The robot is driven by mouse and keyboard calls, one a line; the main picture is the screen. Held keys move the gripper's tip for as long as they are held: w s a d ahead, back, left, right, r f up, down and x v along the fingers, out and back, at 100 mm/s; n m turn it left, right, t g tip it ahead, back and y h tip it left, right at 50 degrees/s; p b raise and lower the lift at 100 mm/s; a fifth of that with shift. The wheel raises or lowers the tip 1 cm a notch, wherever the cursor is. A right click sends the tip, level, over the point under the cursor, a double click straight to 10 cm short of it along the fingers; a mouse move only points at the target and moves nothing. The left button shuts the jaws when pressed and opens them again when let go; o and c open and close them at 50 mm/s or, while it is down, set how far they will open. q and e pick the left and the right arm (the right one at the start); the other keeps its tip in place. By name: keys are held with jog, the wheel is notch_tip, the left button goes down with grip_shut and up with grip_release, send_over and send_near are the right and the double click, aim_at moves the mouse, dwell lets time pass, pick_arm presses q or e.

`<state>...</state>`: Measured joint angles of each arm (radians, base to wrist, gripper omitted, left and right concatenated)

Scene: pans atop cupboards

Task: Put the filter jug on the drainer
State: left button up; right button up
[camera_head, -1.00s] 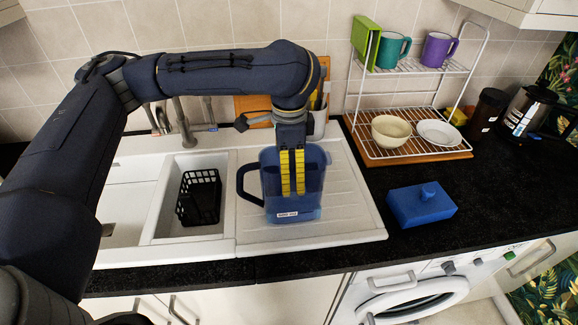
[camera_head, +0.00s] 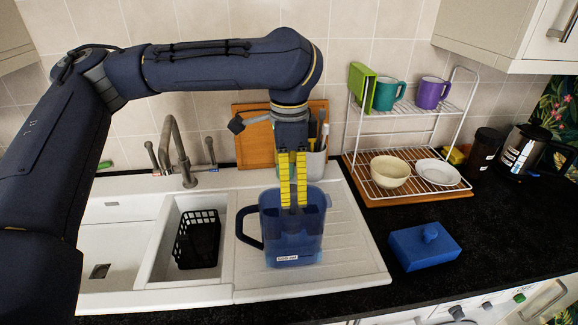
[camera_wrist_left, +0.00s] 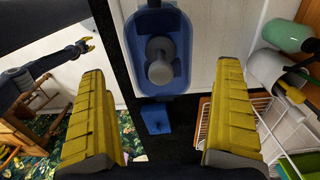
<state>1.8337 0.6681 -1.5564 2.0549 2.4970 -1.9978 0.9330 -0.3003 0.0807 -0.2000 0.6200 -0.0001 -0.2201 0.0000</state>
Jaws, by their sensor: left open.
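The filter jug (camera_head: 275,240) is a blue, see-through jug with a dark handle on its left. It stands upright on the white ridged drainer (camera_head: 345,250), right of the sink bowls. My left gripper (camera_head: 293,206) points down over the jug's top, its yellow fingertips overlapping the upper part of the jug in the head view. In the left wrist view the fingers (camera_wrist_left: 160,110) are wide apart and empty, with the jug (camera_wrist_left: 130,45) and its grey inner part beyond them. My right gripper (camera_wrist_left: 86,46) shows small at the left of that view; its jaws are unclear.
A blue box (camera_head: 425,247) lies right of the drainer. A wire rack (camera_head: 400,140) with mugs, a bowl and a plate stands behind it. Dark worktop at right is partly clear.

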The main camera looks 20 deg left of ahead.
pick_arm(q)
jog(key=shift+r, duration=1.45)
